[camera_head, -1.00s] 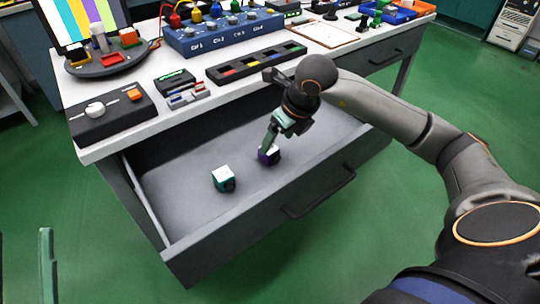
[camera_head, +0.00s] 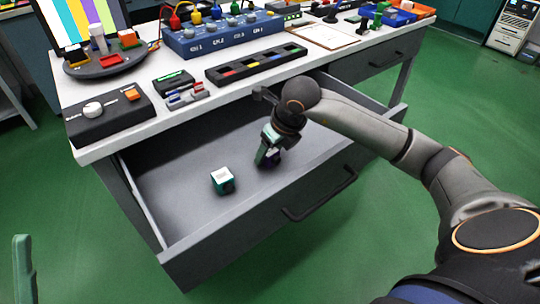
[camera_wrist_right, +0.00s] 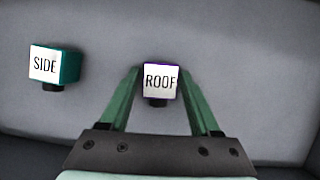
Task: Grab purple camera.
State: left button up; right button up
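The purple camera (camera_wrist_right: 160,82) is a small cube with a white top labelled ROOF. In the right wrist view it sits between the fingertips of my right gripper (camera_wrist_right: 160,78), which is open with a gap showing beside the cube. In the head view the right gripper (camera_head: 268,152) reaches down into the open drawer and mostly hides the purple camera (camera_head: 272,158). A teal camera (camera_head: 223,181) labelled SIDE stands on the drawer floor to the left; it also shows in the right wrist view (camera_wrist_right: 54,65). One finger of my left gripper (camera_head: 22,268) shows at the lower left.
The grey drawer (camera_head: 180,225) is pulled out, with a dark handle (camera_head: 322,195) on its front. The white bench (camera_head: 215,105) above holds a black control box (camera_head: 108,115), a slotted tray (camera_head: 256,66) and a blue channel box (camera_head: 222,35). Drawer floor around the cameras is clear.

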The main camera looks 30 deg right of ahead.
grip_shut()
jog(key=shift+r, duration=0.1)
dwell(0.4)
